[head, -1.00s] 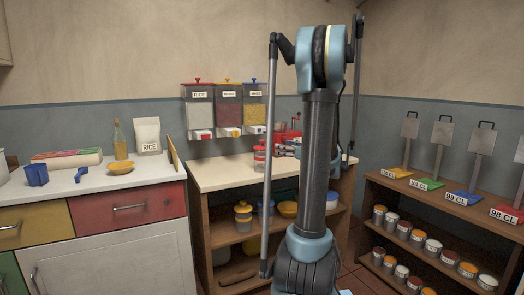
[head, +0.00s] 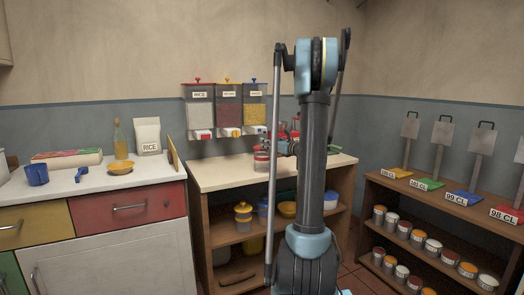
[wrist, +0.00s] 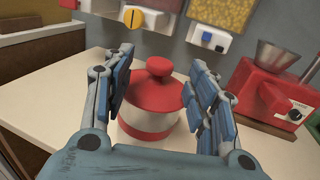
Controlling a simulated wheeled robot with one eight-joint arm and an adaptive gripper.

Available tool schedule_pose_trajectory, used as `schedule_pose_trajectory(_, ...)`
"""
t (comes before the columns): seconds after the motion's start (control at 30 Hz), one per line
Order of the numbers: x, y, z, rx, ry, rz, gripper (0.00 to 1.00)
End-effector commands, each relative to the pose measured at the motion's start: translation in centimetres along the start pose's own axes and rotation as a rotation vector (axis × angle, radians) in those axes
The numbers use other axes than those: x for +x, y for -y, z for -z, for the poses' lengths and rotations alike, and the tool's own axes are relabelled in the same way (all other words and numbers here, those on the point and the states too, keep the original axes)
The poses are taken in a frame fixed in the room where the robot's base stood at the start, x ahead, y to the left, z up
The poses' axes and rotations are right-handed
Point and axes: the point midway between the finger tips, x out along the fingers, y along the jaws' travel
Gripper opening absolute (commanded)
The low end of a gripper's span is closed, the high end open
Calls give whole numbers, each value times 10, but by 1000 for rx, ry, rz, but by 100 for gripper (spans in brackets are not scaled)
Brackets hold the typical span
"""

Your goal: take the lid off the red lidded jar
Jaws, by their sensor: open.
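The red lidded jar (wrist: 148,123) stands upright on the pale counter, a light body with a red band near its base. Its red lid (wrist: 155,95) with a round knob (wrist: 159,67) sits on top. The jar also shows in the head view (head: 261,161), just left of my arm. My gripper (wrist: 163,77) is open in the wrist view, with one blue-padded finger left of the lid and one right of it. I see no clear contact; the right finger hides part of the jar's right side. In the head view my gripper (head: 285,147) is small and partly hidden.
Dispensers (head: 228,107) hang on the wall behind. Bare counter (head: 215,176) lies left of the jar. A shelf (head: 440,205) with several cans stands at the right.

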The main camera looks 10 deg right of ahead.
Motion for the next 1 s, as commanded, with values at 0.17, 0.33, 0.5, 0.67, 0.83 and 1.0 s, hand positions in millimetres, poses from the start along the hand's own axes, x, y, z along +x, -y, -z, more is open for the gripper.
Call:
schedule_pose_trajectory(0.17, 7, 1, 0, 0, 0, 1, 52)
schedule_pose_trajectory(0.33, 25, 0, 2, 0, 0, -2, 52)
schedule_pose_trajectory(0.5, 48, 1, 3, 0, 0, -1, 52)
schedule_pose_trajectory(0.67, 55, 1, 3, 0, 0, 1, 52)
schedule_pose_trajectory(0.83, 54, 1, 3, 0, 0, 1, 46)
schedule_pose_trajectory(1.0, 54, 1, 3, 0, 0, 1, 11)
